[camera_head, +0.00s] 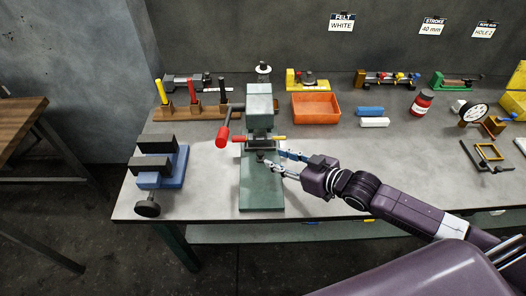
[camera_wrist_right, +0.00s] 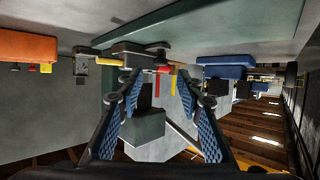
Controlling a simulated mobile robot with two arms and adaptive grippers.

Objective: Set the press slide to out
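The green press (camera_head: 260,118) stands on the bench at the middle of the head view, on a long green base plate (camera_head: 262,196). A lever with a red grip (camera_head: 222,137) sticks out at its left. A slide bar crosses the press low down, with a red end (camera_head: 239,139) at left and a yellow end (camera_head: 279,137) at right. My right gripper (camera_head: 271,152) is in front of the press, just below the bar. Its fingers are apart in the wrist view (camera_wrist_right: 159,78), with a red piece (camera_wrist_right: 157,85) and a yellow piece (camera_wrist_right: 173,80) showing between them. I cannot tell any contact. My left gripper is out of view.
A blue vise (camera_head: 162,170) stands left of the press, and a wooden rack (camera_head: 197,112) of coloured handles behind it. An orange tray (camera_head: 315,108) and blue and white blocks (camera_head: 374,122) lie to the right. The bench front right of the base plate is clear beneath my arm.

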